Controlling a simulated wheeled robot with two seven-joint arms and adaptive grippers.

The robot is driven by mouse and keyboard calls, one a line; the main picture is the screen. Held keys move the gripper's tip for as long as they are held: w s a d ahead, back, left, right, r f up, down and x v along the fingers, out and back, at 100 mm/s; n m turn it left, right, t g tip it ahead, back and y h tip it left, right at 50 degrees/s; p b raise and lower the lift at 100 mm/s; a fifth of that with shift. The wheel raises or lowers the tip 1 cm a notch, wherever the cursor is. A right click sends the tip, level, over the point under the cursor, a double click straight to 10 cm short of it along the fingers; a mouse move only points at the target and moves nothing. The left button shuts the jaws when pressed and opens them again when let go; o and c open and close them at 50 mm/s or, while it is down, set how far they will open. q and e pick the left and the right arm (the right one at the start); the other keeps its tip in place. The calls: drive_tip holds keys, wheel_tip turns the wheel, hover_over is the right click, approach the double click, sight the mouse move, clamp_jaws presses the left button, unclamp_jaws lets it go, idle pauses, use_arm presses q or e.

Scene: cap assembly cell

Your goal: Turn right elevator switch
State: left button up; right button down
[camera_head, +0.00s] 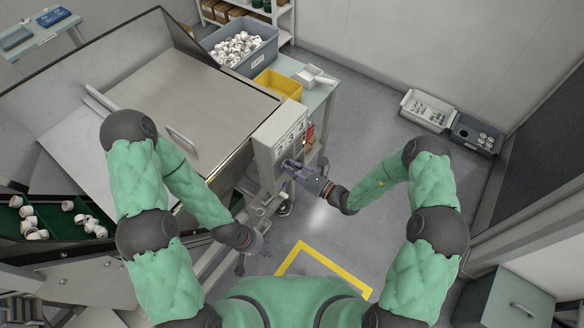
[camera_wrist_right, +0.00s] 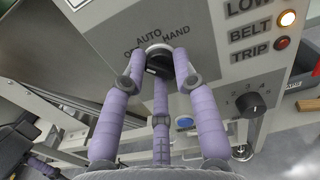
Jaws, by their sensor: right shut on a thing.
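The elevator switch (camera_wrist_right: 160,60) is a black rotary knob with a pale ring on the grey control box, with OFF, AUTO and HAND printed around it. My right gripper (camera_wrist_right: 160,72) is shut on this knob, its purple fingers at both sides of it. In the head view, my right gripper (camera_head: 290,166) reaches to the lower front of the control box (camera_head: 278,140). The knob's pointer is partly hidden by the fingers. My left gripper (camera_head: 258,246) hangs low, away from the box, and its fingers are too small to judge.
A second numbered black knob (camera_wrist_right: 250,104) and a blue button (camera_wrist_right: 185,122) are close by on the right. BELT lamp (camera_wrist_right: 287,18) glows orange; the TRIP lamp (camera_wrist_right: 282,43) is red. A yellow bin (camera_head: 277,84) and a grey bin of caps (camera_head: 238,45) stand behind the box.

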drive_tip(key=shift+s+f+m+p, duration=0.1)
drive_tip(key=shift+m+p, duration=0.95)
drive_tip(key=shift+m, duration=3.3)
drive_tip(key=shift+s+f+m+p, duration=0.1)
drive_tip(key=shift+m+p, duration=0.9)
drive_tip(key=shift+m, duration=3.35)
drive_tip(key=c, duration=1.1)
unclamp_jaws()
drive_tip(key=shift+o, duration=0.6)
drive_tip(key=shift+w+r, duration=0.1)
drive_tip(key=shift+w, duration=0.05)
drive_tip(key=v, duration=1.2)
